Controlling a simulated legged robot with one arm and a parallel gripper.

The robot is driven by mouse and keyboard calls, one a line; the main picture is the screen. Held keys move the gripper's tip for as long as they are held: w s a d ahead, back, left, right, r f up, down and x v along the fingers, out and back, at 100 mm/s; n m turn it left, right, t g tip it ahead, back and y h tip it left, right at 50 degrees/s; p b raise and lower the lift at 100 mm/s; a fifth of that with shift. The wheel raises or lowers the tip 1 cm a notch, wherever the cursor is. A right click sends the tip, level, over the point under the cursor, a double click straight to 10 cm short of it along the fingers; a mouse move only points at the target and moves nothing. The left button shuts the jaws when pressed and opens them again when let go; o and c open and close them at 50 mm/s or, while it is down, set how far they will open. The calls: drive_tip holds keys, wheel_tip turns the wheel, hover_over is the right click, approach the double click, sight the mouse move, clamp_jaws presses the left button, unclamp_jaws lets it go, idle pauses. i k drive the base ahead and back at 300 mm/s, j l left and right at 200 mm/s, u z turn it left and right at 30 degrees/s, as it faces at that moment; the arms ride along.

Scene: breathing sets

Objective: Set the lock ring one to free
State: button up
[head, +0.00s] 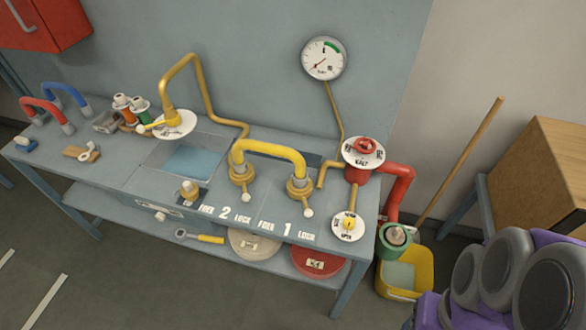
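Lock ring one (300,188) is a brass ring around the right foot of the yellow U-shaped pipe (270,148). Its short lever ends in a white knob (308,213) and points towards the front, on the side of the word LOCK (306,237). The word FREE (266,226) is printed to the left of the number 1 (287,228). A similar lock ring two (241,174) sits at the pipe's left foot, its lever also on the LOCK side. My gripper is not in view; purple and grey parts of my arm fill the lower right corner.
Right of ring one stand a small white dial (348,226) and a red valve with a white disc (362,153). A yellow bucket (408,275) and a wooden crate (555,170) stand at right. A basin (190,162) lies left. The floor in front is clear.

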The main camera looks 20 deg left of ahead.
sight(309, 212)
drive_tip(key=u, duration=1.1)
